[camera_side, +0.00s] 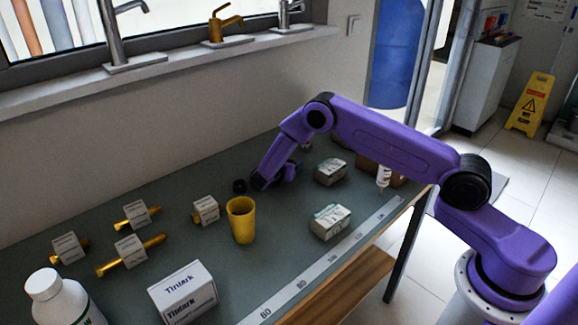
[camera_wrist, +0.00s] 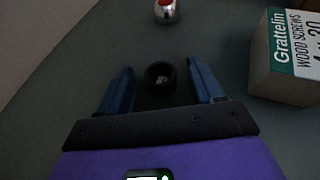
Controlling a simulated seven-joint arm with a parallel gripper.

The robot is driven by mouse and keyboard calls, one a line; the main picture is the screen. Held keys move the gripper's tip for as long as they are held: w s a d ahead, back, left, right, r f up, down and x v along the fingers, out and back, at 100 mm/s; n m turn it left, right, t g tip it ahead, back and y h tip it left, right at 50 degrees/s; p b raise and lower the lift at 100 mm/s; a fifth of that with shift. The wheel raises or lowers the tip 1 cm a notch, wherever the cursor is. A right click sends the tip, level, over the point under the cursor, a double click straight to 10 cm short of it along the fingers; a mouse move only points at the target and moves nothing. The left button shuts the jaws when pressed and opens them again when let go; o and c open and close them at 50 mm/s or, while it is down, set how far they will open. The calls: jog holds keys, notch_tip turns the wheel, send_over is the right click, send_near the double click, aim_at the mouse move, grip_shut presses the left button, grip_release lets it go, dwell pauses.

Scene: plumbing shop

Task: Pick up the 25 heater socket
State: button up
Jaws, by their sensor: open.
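A small black ring-shaped piece, which looks like the heater socket (camera_wrist: 160,76), stands on the grey-green bench in the wrist view. No size mark is readable on it. In the wrist view my gripper (camera_wrist: 160,84) is open, with a blue finger on either side of the socket. I see a gap between the socket and each finger. Whether the fingers are down at its height is hard to tell.
A screw box (camera_wrist: 286,58) stands right of my gripper. A shiny round item with a red top (camera_wrist: 166,11) lies beyond the socket. A yellow cup (camera_side: 241,220), a Tintark box (camera_side: 183,293) and several tagged brass fittings (camera_side: 133,250) stand farther left on the bench.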

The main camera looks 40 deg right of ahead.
jog(key=c, duration=1.1)
jog(key=shift+r, duration=0.1)
jog(key=shift+c, duration=0.2)
